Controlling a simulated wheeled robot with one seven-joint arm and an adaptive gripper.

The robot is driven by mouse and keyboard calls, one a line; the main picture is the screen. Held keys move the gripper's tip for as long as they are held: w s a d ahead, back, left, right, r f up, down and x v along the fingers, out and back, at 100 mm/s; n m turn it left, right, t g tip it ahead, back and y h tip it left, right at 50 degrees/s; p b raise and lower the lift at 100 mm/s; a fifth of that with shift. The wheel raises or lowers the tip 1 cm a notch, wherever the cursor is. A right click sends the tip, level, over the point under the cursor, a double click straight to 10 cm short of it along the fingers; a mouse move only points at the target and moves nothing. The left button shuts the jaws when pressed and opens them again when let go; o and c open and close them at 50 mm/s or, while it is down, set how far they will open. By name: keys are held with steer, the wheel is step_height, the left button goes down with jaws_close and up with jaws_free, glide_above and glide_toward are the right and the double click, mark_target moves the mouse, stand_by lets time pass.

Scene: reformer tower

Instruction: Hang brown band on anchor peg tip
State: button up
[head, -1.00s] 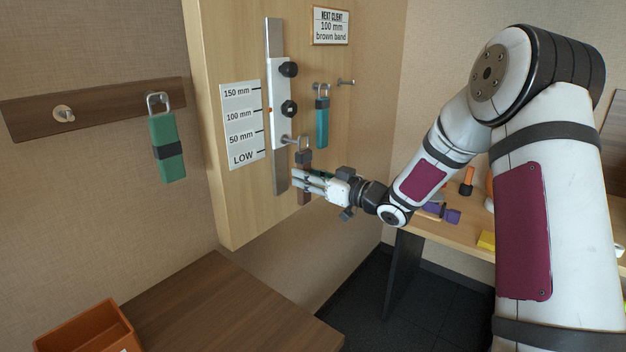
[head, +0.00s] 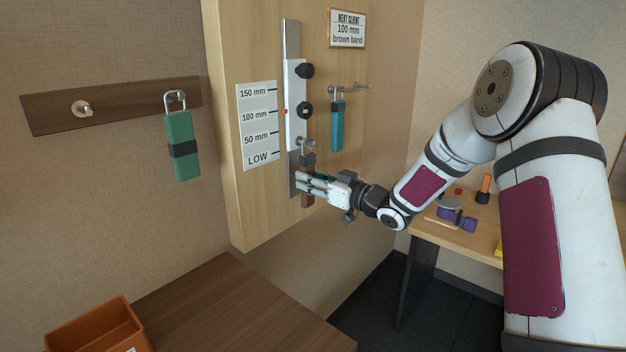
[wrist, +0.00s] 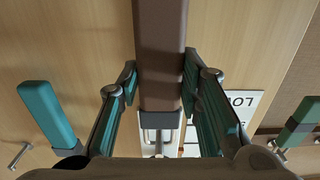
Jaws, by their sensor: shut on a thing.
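The brown band (head: 307,200) hangs upright in my gripper (head: 312,184), in front of the board's lower part. The wrist view shows the brown band (wrist: 160,50) between both fingers of my gripper (wrist: 158,88), with its dark clip and metal loop (wrist: 158,128) beyond them. The anchor peg (head: 300,142) sticks out from the bottom of the white slider (head: 297,105). The band's loop is right at the peg's tip; I cannot tell whether it is around the peg or just in front of it. My fingers cover the band's middle.
A teal band (head: 338,125) hangs on a peg right of the slider, with a bare peg (head: 362,87) beside it. A green band (head: 182,145) hangs on the wall rail (head: 130,100). An orange bin (head: 95,325) stands lower left. A table (head: 470,238) with small items is at right.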

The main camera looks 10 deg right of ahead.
stand_by(0.4)
steer(key=o, duration=1.2)
steer(key=shift+o, duration=0.2)
